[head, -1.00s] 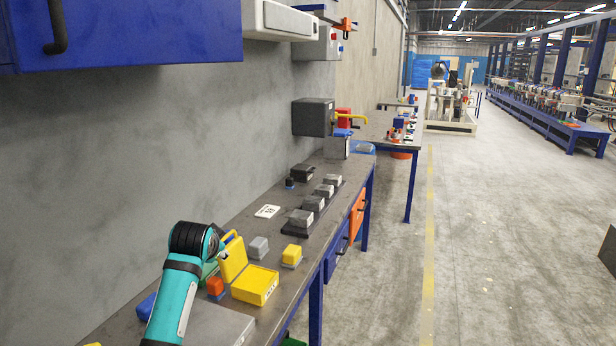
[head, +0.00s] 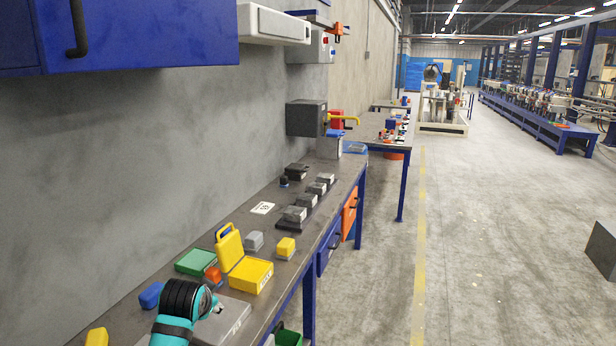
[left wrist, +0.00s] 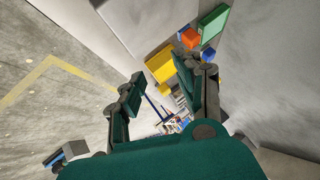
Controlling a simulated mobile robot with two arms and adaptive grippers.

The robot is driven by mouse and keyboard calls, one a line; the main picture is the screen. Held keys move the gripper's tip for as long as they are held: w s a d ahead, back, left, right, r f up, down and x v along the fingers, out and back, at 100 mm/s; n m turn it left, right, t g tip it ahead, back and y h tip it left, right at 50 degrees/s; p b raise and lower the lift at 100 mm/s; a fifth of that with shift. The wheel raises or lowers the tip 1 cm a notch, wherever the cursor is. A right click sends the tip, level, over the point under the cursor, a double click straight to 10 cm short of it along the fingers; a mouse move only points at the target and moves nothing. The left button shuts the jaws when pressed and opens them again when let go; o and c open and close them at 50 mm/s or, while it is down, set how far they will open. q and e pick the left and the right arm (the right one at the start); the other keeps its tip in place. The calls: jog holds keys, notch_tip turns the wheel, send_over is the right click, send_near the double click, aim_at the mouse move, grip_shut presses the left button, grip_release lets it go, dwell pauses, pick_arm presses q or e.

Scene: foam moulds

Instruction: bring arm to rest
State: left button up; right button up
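My left arm (head: 185,309), teal with a black joint, shows at the bottom of the head view, at the near end of the workbench (head: 131,318). Its gripper is not visible there. In the left wrist view my left gripper (left wrist: 160,78) has its two dark green fingers spread apart with nothing between them. Beyond the fingers are a yellow case (left wrist: 160,64), an orange block (left wrist: 190,38) and a green box (left wrist: 213,23). My right gripper is in neither current view.
The bench holds an open yellow case (head: 251,275), a green box (head: 195,262), a blue block (head: 150,295), a grey case (head: 232,318) and small grey blocks. A blue cabinet (head: 140,35) hangs above left. The floor (head: 480,230) to the right is mostly clear.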

pick_arm(q)
jog(key=shift+n+g, duration=0.5)
jog(key=shift+g, duration=0.3)
jog(key=s+f, duration=0.2)
jog(key=s, duration=0.1)
jog(key=s+f, duration=0.3)
jog(key=s, duration=0.1)
jog(key=s+f, duration=0.3)
jog(key=shift+s+d+f, duration=0.25)
jog(key=shift+s+d, duration=0.1)
jog(key=shift+d, duration=0.05)
jog(key=s+d+f+n+g+h, duration=0.1)
jog(key=s+f+g, duration=0.15)
jog(key=s, duration=1.35)
jog(key=s+d+f+n+g+h, duration=0.1)
jog(key=s+f+n+g, duration=0.15)
jog(key=s, duration=1.25)
notch_tip(320, 180, down, 28)
jog(key=s, duration=0.2)
jog(key=s+a+f+m+g+b, duration=0.1)
jog(key=s+a+f, duration=0.1)
jog(key=s+f, duration=1.4)
jog(key=shift+s+a+g+y, duration=0.3)
jog(key=shift+s+a+g, duration=0.05)
jog(key=shift+a+g, duration=0.05)
